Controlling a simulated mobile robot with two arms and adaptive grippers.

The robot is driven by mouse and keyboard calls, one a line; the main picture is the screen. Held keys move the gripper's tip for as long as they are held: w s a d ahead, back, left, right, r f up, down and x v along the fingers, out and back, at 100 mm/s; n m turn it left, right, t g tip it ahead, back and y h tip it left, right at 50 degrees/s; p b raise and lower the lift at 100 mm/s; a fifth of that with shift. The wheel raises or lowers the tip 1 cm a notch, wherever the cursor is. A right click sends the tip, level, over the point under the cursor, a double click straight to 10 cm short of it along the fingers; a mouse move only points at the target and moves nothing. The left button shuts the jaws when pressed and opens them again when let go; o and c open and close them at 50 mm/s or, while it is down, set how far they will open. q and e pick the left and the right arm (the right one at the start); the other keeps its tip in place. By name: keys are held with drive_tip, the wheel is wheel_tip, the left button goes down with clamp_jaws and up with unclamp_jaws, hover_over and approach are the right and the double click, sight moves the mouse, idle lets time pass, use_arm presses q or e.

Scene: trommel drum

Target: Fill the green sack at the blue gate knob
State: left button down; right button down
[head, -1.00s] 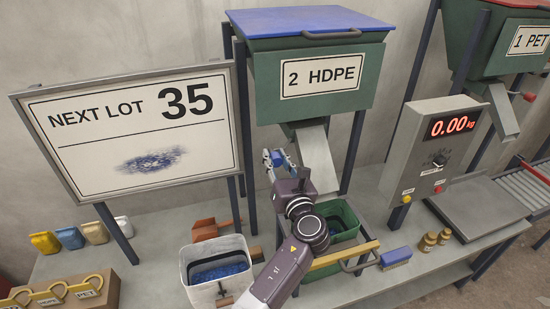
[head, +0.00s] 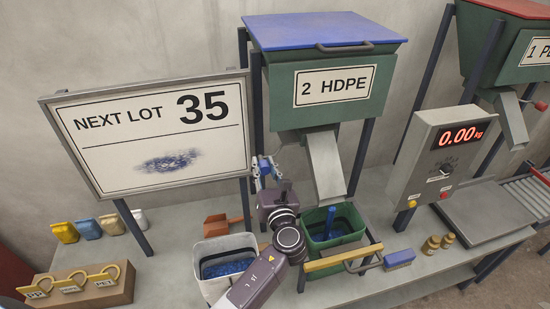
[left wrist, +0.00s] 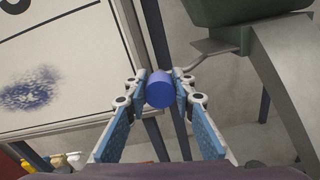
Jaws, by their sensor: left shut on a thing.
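The green sack (head: 346,242) hangs open-topped under the chute (head: 325,165) of the "2 HDPE" hopper (head: 328,90). A narrow blue streak (head: 330,221) shows between the chute mouth and the sack, and blue material is inside the sack; its exact level cannot be read. My left gripper (head: 263,168) is beside the chute, left of it. In the left wrist view its two fingers (left wrist: 160,90) are shut on the blue gate knob (left wrist: 159,88), a round blue cylinder. My right gripper is out of view.
A pale bin (head: 206,250) with blue flakes stands left of the sack, partly behind my arm. A blue-topped brush (head: 399,259), brass weights (head: 431,245) and a scale reading 0.00 (head: 460,134) are at right.

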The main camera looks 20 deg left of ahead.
use_arm(q)
drive_tip(key=c, duration=2)
unclamp_jaws()
drive_tip(key=o, duration=0.4)
drive_tip(key=shift+w+a+f, duration=0.1)
drive_tip(key=shift+w+f, duration=0.05)
drive_tip(key=shift+w, duration=0.1)
drive_tip(key=shift+s, duration=0.15)
drive_tip(key=v, duration=1.2)
